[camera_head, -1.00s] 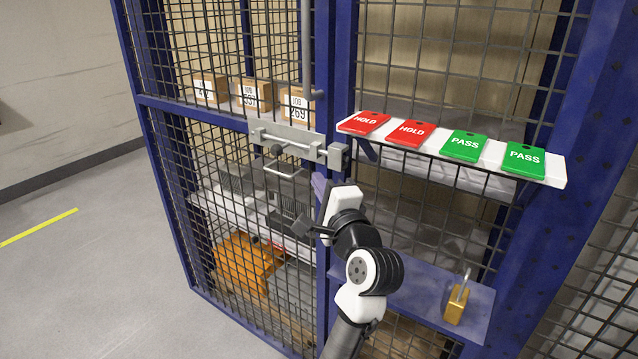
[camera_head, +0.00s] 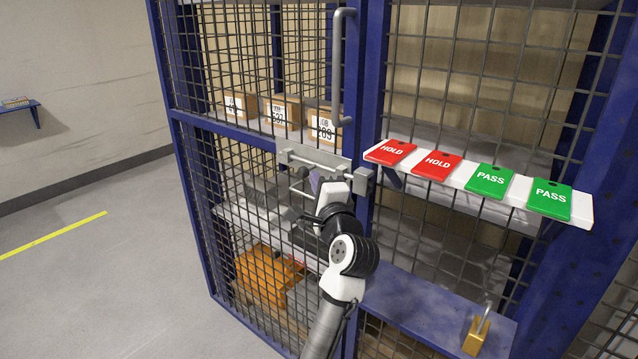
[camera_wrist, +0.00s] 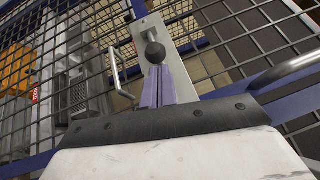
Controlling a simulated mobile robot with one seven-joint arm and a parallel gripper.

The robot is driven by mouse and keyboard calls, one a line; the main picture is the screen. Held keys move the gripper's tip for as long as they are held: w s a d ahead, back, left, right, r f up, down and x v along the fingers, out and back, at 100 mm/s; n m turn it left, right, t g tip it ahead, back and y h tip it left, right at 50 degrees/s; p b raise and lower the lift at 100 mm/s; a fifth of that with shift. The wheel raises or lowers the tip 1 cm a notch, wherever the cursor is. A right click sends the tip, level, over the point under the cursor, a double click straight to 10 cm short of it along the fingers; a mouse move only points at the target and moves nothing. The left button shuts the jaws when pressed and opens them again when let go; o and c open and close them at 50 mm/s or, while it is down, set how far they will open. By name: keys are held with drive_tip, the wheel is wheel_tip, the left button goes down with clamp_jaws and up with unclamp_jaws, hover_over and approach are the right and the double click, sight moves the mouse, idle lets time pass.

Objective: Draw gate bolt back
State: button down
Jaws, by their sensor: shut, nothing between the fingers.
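The gate bolt (camera_head: 325,168) is a grey rod on a grey plate (camera_head: 291,156) across the blue mesh gate, with a keeper block (camera_head: 362,181) at its right end. In the wrist view, its dark ball knob (camera_wrist: 155,52) stands in front of the pale plate (camera_wrist: 180,62). My gripper (camera_head: 314,178) is at the bolt in the head view and covers part of it. The wrist view shows its purple fingers (camera_wrist: 164,72) together, empty, tips right at the knob. I cannot tell whether they touch it.
A bent pull handle (camera_wrist: 118,72) sits beside the bolt. A tall grey bar handle (camera_head: 338,70) rises above. A white shelf (camera_head: 455,178) with red HOLD and green PASS tags juts out at right. A brass padlock (camera_head: 476,336) is on the lower blue ledge (camera_head: 420,310). Open floor lies left.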

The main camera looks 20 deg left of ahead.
drive_tip(key=w+a, duration=0.2)
drive_tip(key=a, duration=0.3)
drive_tip(key=shift+a, duration=0.35)
